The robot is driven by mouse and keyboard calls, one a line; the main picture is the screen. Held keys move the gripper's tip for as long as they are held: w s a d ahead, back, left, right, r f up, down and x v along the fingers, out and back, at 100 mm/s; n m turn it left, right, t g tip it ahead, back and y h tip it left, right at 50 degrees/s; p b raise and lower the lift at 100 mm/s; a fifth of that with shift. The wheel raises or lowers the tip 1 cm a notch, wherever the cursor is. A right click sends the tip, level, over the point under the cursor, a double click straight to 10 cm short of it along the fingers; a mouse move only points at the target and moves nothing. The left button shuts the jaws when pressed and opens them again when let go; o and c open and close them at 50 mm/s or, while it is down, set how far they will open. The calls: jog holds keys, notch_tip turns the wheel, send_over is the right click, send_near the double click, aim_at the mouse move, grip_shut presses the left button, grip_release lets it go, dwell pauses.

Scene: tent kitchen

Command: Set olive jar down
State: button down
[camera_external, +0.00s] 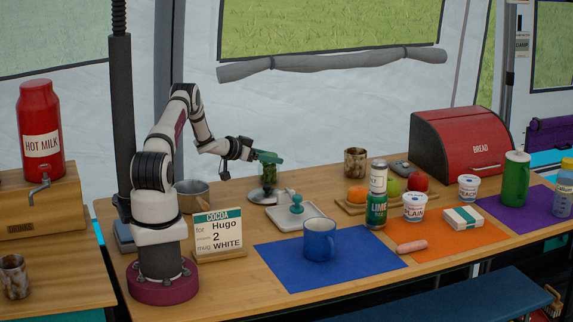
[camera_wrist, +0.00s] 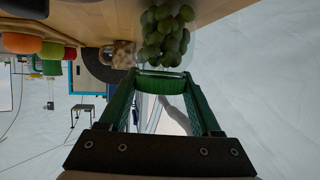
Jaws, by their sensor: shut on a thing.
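The olive jar (camera_wrist: 165,38) is clear glass with green olives inside and a green lid (camera_wrist: 160,84). My gripper (camera_wrist: 161,78) is shut on the lid, with one green finger on each side. In the external view my gripper (camera_external: 269,157) is above the back left part of the wooden table, and the jar (camera_external: 268,174) hangs below it, small and partly hard to make out. A round pale metal base (camera_external: 262,195) shows just below the jar. I cannot tell whether the jar touches it.
A saucepan (camera_external: 192,194) and the cocoa order card (camera_external: 219,236) stand left. A marbled mug (camera_external: 355,163) and a fruit board (camera_external: 352,208) are farther right. A blue mug (camera_external: 319,240) stands in front.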

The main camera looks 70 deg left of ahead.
jog(key=shift+f, duration=0.15)
jog(key=shift+c, duration=0.4)
grip_release()
